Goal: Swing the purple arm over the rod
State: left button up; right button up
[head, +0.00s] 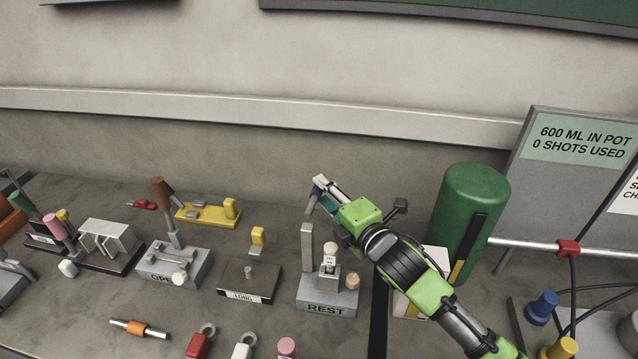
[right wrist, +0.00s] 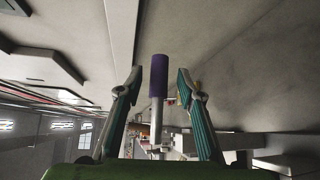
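The purple arm (head: 316,191) shows as a short purple grip at the tip of my right gripper in the head view, above the grey REST fixture (head: 327,309). In the right wrist view the purple grip (right wrist: 159,75) stands upright on a thin grey shaft. My right gripper (right wrist: 158,80) is open around it, with a gap on each side; it also shows in the head view (head: 320,192). A grey post (head: 307,246) rises from the fixture. A short whitish upright piece (head: 329,262) stands beside it; I cannot tell whether it is the rod. My left gripper is not in view.
A LONG block (head: 247,295) and an OPEN fixture (head: 172,266) stand left of the REST fixture. A green cylinder (head: 470,215) and a white box (head: 402,301) stand right, close to my right arm. Small loose parts lie along the front.

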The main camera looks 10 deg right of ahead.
jog(key=shift+x, duration=1.5)
grip_shut()
